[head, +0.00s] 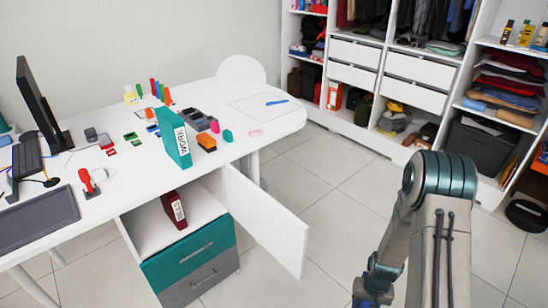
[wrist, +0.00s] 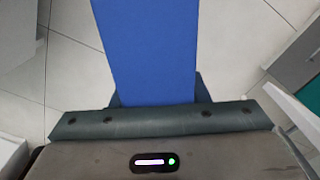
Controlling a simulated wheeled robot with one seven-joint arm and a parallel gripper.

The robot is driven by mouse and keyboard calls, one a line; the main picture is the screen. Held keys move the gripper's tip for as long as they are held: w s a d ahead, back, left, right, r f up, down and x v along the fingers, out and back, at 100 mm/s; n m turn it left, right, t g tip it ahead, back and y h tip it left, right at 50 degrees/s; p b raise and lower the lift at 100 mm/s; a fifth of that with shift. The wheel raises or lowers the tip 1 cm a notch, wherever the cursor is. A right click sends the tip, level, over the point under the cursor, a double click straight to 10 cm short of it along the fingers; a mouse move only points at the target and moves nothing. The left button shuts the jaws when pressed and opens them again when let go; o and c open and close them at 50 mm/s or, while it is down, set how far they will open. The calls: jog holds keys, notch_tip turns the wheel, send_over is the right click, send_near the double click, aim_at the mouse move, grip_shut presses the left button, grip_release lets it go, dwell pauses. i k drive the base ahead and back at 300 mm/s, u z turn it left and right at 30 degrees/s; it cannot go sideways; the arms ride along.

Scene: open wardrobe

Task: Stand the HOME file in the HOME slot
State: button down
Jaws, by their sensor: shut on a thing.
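A blue flat-sided file (wrist: 147,45) is in my gripper (wrist: 155,112) in the wrist view, extending up out of the frame. My gripper is shut on it, above the tiled floor. No label shows on the visible blue face, so I cannot read whether it says HOME. No slot marked HOME can be made out. A teal file (head: 173,135) labelled WORK stands on the desk. A dark red file (head: 174,210) with a white label stands in the open desk compartment.
The white desk (head: 245,110) holds a monitor (head: 40,95), keyboard (head: 27,157) and small stationery. Its open cabinet door (head: 265,220) juts out toward my arm. An open wardrobe (head: 380,60) stands at the back, with an orange file (head: 335,96) low inside. The tiled floor between is clear.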

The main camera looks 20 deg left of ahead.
aim_at(156, 247)
jog(key=z, duration=0.25)
jog(key=i, duration=2.95)
jog(key=u, duration=2.6)
